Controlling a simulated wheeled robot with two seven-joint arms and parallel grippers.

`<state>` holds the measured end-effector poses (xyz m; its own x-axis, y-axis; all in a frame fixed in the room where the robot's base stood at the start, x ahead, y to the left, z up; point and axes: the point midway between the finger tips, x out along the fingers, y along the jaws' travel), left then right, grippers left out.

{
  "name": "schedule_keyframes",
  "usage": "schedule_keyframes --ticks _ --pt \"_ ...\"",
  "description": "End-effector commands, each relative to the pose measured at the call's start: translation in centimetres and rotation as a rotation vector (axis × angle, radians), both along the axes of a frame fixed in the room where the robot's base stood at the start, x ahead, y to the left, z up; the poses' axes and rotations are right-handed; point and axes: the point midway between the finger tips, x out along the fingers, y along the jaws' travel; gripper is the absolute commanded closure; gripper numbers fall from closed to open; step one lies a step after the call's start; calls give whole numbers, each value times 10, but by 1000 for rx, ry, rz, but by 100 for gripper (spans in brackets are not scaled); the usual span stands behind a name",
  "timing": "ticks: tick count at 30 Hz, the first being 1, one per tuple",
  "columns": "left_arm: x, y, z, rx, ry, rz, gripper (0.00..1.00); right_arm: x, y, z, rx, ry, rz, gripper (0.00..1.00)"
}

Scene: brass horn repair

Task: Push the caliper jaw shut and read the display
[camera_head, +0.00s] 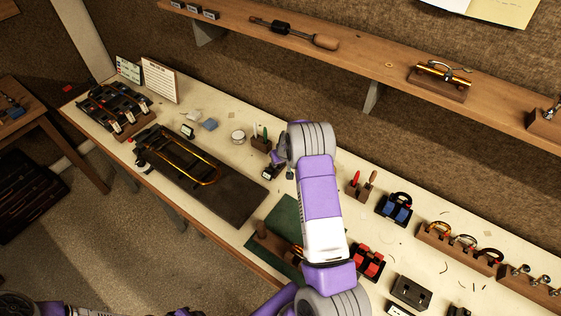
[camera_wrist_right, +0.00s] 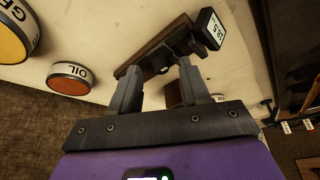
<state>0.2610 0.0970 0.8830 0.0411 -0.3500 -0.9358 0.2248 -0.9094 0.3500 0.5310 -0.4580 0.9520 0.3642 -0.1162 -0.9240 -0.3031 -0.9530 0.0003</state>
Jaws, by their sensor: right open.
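In the right wrist view, the caliper's small display (camera_wrist_right: 212,30) reads what looks like 18.5. It sits at the right end of a long brown wooden piece (camera_wrist_right: 140,58), with dark caliper parts beside it. My right gripper (camera_wrist_right: 159,76) is open with nothing between its fingers. Its fingertips are close to the dark parts; I cannot tell whether they touch. In the head view, my right gripper (camera_head: 283,163) is partly hidden by my arm, beside a small dark display (camera_head: 269,173) on the bench. My left arm shows at the bottom left edge, its gripper out of frame.
A red-lidded OIL tin (camera_wrist_right: 72,78) and a yellow-lidded tin (camera_wrist_right: 12,38) stand near the gripper. A dark mat (camera_head: 225,198) with a brass slide lies left, and a green mat (camera_head: 283,222) lies in front. A wall shelf (camera_head: 365,58) runs behind.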

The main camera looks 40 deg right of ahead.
Motion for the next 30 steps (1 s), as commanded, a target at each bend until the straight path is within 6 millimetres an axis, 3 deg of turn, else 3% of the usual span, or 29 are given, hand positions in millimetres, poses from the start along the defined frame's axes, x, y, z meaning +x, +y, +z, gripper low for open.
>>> schedule_keyframes --ticks 11,20,30 --pt "0 0 0 0 0 0 57 2 -1 -6 0 0 -1 55" --pt "0 0 0 0 0 0 57 2 -1 -5 0 0 -1 100" --pt "0 0 -1 0 0 0 57 2 4 -6 0 0 2 100"
